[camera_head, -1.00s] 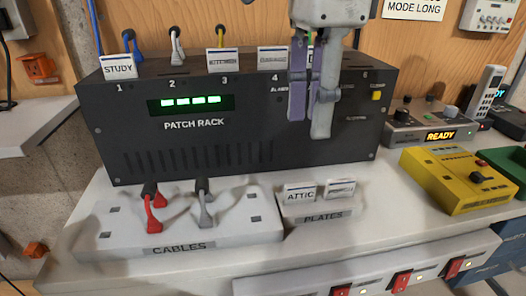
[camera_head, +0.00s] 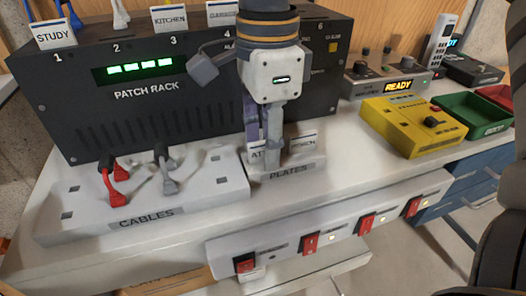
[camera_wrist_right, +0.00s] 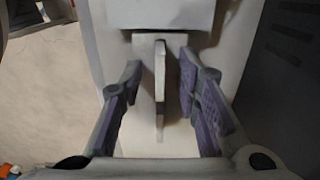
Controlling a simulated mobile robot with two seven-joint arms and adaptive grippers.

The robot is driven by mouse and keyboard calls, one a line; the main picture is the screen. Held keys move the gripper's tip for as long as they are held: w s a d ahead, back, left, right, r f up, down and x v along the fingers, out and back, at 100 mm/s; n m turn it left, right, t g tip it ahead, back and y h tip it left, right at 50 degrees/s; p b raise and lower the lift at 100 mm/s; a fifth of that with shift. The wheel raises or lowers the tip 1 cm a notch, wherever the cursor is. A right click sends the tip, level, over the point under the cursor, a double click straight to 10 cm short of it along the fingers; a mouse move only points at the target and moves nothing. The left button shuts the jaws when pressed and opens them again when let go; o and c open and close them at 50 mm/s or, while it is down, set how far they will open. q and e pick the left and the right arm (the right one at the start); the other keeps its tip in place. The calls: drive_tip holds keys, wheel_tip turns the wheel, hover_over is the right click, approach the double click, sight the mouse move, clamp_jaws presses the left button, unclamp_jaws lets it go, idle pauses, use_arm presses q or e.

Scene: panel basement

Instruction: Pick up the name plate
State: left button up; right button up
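The white ATTIC name plate (camera_head: 256,156) stands upright in the PLATES holder (camera_head: 312,166), partly hidden by my gripper. A second white name plate (camera_head: 301,146) stands to its right; its text is partly covered. My right gripper (camera_head: 264,147) points down at the ATTIC plate. In the right wrist view, my right gripper (camera_wrist_right: 160,78) is open, with a finger on each side of a thin plate (camera_wrist_right: 160,92) seen edge-on. Gaps show between the plate and both fingers. My left gripper is not in view.
The black patch rack (camera_head: 150,118) stands behind, with plates STUDY (camera_head: 55,35), KITCHEN (camera_head: 169,18) and another on top. The CABLES block (camera_head: 215,180) holds red and grey plugs. A yellow device (camera_head: 415,125) sits right. Red switches line a strip (camera_head: 335,233) in front.

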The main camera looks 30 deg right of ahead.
clamp_jaws()
drive_tip(key=shift+r, duration=0.2)
wheel_tip(320, 180, up, 3)
drive_tip(key=shift+f, duration=0.2)
drive_tip(key=s+a+r, duration=0.6)
drive_tip(key=a+r, duration=0.4)
drive_tip(key=a, duration=0.2)
drive_tip(key=shift+a, duration=0.35)
